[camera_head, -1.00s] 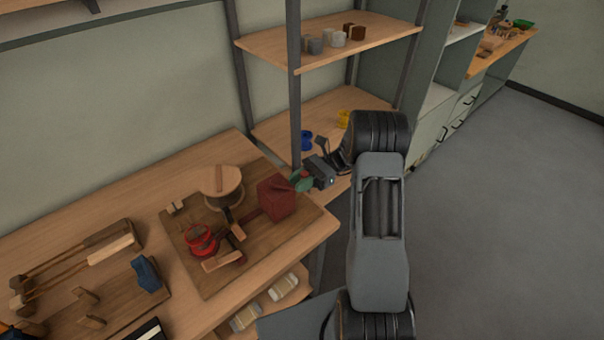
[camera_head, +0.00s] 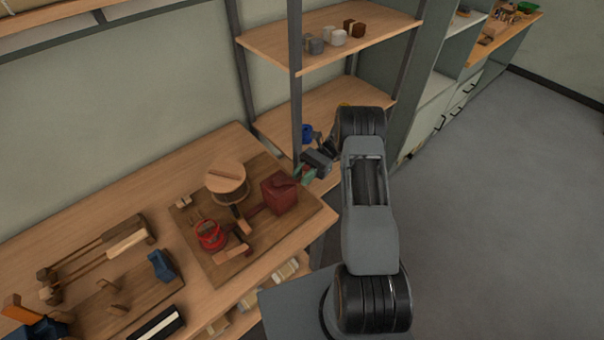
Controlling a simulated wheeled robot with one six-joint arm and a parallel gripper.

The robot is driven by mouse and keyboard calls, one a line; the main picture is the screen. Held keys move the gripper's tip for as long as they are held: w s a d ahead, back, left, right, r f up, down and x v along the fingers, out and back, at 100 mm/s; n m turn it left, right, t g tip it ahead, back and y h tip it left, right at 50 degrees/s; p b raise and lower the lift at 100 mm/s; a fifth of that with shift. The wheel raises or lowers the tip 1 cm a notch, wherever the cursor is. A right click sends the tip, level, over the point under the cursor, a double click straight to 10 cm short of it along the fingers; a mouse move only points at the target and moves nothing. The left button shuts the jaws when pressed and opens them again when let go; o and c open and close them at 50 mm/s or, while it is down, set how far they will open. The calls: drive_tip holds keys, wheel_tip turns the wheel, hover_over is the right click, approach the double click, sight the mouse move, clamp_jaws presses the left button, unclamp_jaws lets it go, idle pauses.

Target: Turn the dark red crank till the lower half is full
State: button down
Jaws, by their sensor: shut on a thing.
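A dark red box-like part (camera_head: 280,194) sits at the right end of a wooden base board on the bench, with a dark red shaft running left from it. My gripper (camera_head: 304,175) is at the box's right side, shut on the crank, most of which it hides. A small green part shows at the fingertips; I cannot tell its exact shape. Left on the board stand a round wooden drum (camera_head: 227,184) and a bright red ring-shaped part (camera_head: 210,236) with thin upright pieces. How full the lower half is cannot be made out.
Left on the bench are a wooden frame (camera_head: 100,258), a blue block (camera_head: 161,265) and other wooden tools. A metal-post shelf (camera_head: 335,100) stands close behind my gripper, with small blocks on its upper board. Pale items lie below the bench top. Open floor is at the right.

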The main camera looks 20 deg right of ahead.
drive_tip(key=c, duration=0.9)
unclamp_jaws()
drive_tip(key=shift+r+p, duration=0.5)
wheel_tip(320, 180, up, 3)
drive_tip(key=p, duration=0.2)
drive_tip(key=shift+w+f+p, duration=0.1)
drive_tip(key=shift+f+p, duration=0.1)
drive_tip(key=shift+p, duration=0.1)
drive_tip(key=s+r+b, duration=0.1)
drive_tip(key=s+r, duration=0.2)
drive_tip(key=s, duration=0.1)
drive_tip(key=s+r+b, duration=0.1)
drive_tip(key=s+r, duration=0.2)
drive_tip(key=s, duration=0.2)
drive_tip(key=s+r+b, duration=0.1)
drive_tip(key=s+r, duration=0.2)
drive_tip(key=s, duration=0.2)
drive_tip(key=shift+a+r+b, duration=0.2)
drive_tip(key=shift+a+b, duration=0.15)
drive_tip(key=shift+c, duration=0.5)
